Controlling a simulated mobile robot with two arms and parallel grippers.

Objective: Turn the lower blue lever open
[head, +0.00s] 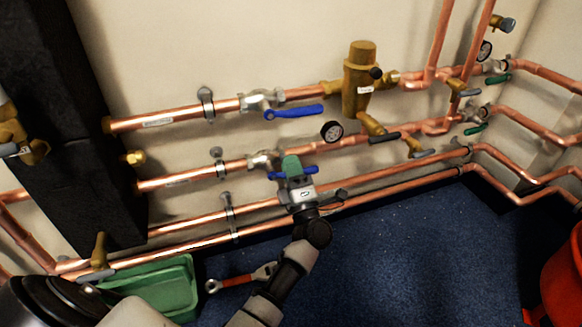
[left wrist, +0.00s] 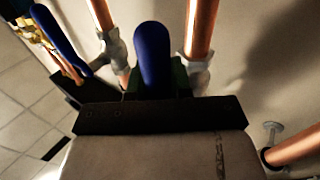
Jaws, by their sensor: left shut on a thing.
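The lower blue lever (head: 312,170) sits on a valve (head: 263,160) of the second copper pipe from the top. It runs roughly along that pipe. My left gripper (head: 292,168) reaches up from the bottom of the head view and is shut on the lever; the lever shows on both sides of the fingers. In the left wrist view the blue lever (left wrist: 152,55) stands upright in the picture between the fingers, its lower part hidden by the gripper body. My right gripper is not in view.
The upper blue lever (head: 294,112) is just above, on the top pipe. A brass valve (head: 362,75) and a gauge (head: 332,131) are to the right. Two lower pipes run beneath. A green crate (head: 190,297), a wrench (head: 238,281) and a red container (head: 563,285) are on the blue floor (head: 400,260).

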